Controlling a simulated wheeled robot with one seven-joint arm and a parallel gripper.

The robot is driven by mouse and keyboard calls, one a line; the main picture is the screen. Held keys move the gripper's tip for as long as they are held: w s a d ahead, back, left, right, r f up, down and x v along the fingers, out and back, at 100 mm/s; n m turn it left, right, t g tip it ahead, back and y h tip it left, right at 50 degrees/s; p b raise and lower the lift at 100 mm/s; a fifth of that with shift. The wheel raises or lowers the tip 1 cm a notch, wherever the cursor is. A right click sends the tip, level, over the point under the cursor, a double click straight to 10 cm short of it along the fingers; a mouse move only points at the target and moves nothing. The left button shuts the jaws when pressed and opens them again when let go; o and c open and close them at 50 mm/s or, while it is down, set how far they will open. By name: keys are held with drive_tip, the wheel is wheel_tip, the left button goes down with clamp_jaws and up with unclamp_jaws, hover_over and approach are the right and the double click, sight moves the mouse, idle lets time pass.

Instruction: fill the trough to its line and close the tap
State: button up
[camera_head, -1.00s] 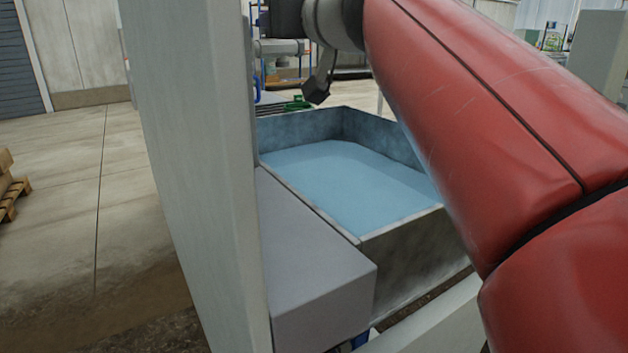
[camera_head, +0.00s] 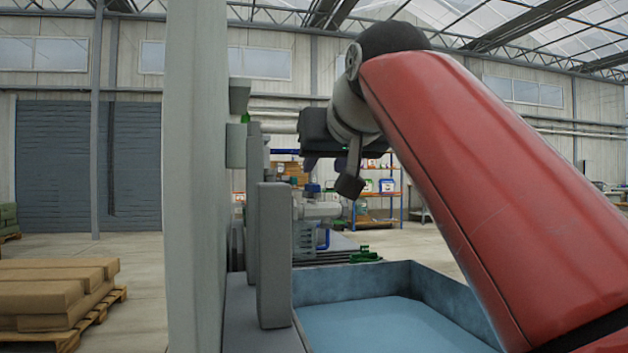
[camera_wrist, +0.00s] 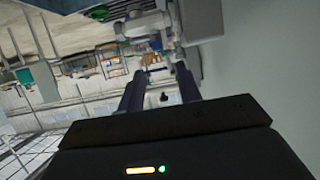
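The trough (camera_head: 352,283) stands at the bottom right of the head view, a grey-blue box with light blue water (camera_head: 385,325) in it. Its front is cut off and partly behind my red arm; I cannot make out a fill line. Grey pipework with a blue handle (camera_head: 322,239) and a green-handled fitting (camera_head: 365,255) stand behind the trough; I cannot tell which is the tap, or whether it runs. My gripper is raised above and behind the trough. In the wrist view its two dark fingers (camera_wrist: 158,78) are apart with nothing between them, pointing towards pipework (camera_wrist: 148,28).
A tall grey panel (camera_head: 195,180) stands close on the left, with narrower grey upright plates (camera_head: 273,255) beside it. Shelves with boxes (camera_head: 380,186) stand behind. Open floor lies left of the panel.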

sight(312, 191)
drive_tip(key=x, duration=0.7)
drive_tip(key=shift+w+f, duration=0.15)
drive_tip(key=shift+w, duration=0.15)
clamp_jaws()
